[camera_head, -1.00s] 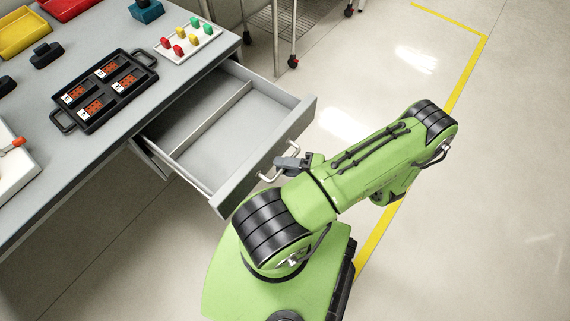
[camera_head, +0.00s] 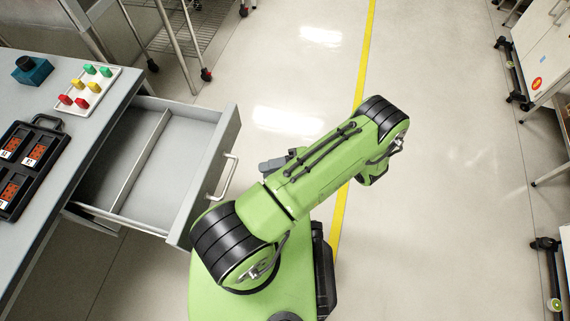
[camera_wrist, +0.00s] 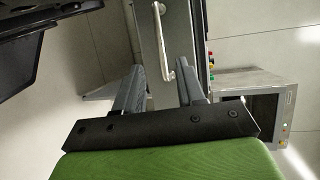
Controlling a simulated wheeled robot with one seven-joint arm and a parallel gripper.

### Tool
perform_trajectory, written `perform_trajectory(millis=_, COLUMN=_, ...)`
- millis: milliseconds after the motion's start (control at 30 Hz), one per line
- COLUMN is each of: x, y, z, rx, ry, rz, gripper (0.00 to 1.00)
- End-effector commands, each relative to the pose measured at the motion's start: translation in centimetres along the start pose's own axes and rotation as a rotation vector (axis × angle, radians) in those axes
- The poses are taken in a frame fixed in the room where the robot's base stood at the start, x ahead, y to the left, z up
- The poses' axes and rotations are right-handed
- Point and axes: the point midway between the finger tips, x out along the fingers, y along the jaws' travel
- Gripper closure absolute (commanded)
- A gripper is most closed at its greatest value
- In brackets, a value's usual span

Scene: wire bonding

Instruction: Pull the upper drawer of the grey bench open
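The upper drawer (camera_head: 205,180) of the grey bench (camera_head: 95,135) stands pulled well out. Its inside is empty apart from a lengthwise divider. Its pale bar handle (camera_head: 229,176) is on the drawer front, and the handle also shows in the wrist view (camera_wrist: 161,38). My gripper (camera_head: 272,164) is to the right of the handle, apart from it. In the wrist view my gripper (camera_wrist: 158,85) has its two fingers spread with nothing between them, and the handle lies beyond the fingertips. In the head view my arm hides part of the gripper.
On the bench are a black tray (camera_head: 51,122) of orange parts, a white board (camera_head: 72,107) with coloured pegs and a blue block (camera_head: 32,72). A wire rack (camera_head: 185,30) stands behind. White carts (camera_head: 548,60) stand at right. The floor between is clear.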

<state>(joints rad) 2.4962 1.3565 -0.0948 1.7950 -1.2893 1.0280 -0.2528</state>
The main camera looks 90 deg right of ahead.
Motion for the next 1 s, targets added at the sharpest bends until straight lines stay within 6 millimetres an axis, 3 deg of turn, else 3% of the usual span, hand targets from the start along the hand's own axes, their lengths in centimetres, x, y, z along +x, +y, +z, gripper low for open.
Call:
perform_trajectory(millis=100, x=-2.5, y=0.1, z=-0.1, rx=-0.005, ry=0.004, rz=-0.001, gripper=0.61)
perform_trajectory(millis=233, x=-3.8, y=0.0, z=0.0, rx=-0.002, ry=0.002, rz=0.0, gripper=0.61)
perform_trajectory(millis=1000, x=-3.9, y=0.0, z=0.0, rx=0.0, ry=0.0, rz=0.0, gripper=0.61)
